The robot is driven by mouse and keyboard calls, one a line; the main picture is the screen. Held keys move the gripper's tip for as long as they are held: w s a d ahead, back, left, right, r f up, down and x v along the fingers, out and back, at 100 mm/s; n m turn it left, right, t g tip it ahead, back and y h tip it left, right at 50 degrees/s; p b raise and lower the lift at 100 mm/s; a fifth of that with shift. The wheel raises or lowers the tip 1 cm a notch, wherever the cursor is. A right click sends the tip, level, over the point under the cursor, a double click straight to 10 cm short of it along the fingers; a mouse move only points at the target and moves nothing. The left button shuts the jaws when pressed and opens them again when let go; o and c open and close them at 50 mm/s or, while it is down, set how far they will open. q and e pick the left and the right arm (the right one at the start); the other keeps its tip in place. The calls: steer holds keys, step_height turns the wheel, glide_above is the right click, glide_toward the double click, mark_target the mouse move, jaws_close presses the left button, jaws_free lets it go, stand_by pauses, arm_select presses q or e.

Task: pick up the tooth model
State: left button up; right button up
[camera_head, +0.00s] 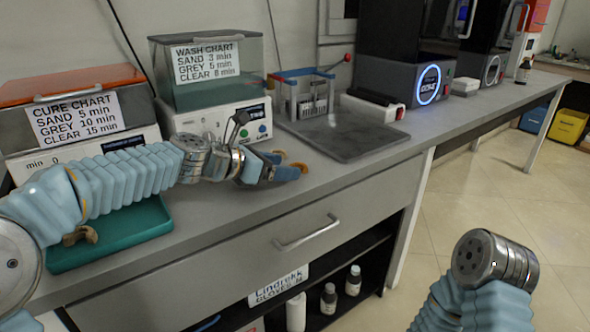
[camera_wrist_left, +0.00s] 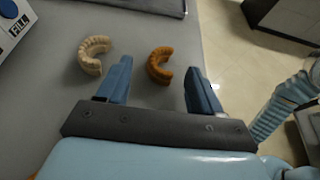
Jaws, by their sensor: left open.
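Two horseshoe-shaped tooth models lie on the grey counter in the left wrist view: a beige one (camera_wrist_left: 93,54) at left and an orange-brown one (camera_wrist_left: 159,66). My left gripper (camera_wrist_left: 157,76) is open and empty. The orange-brown model shows between its two blue fingertips; I cannot tell how far below them it is. The beige one lies outside the left finger. In the head view my left gripper (camera_head: 277,172) reaches over the counter and partly hides both models. Another brown model (camera_head: 80,236) lies in the teal tray, partly behind my left arm. My right gripper is out of view.
The teal tray (camera_head: 125,240) is at the counter's left. The wash unit (camera_head: 215,115) and cure unit (camera_head: 78,125) stand behind my left arm. A dark grey tray (camera_head: 350,138) lies right of the gripper. The counter's front edge is close to the gripper.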

arm_select(q)
steer(key=shift+x, duration=0.9)
steer(key=c, duration=1.1)
steer(key=shift+r, duration=0.1)
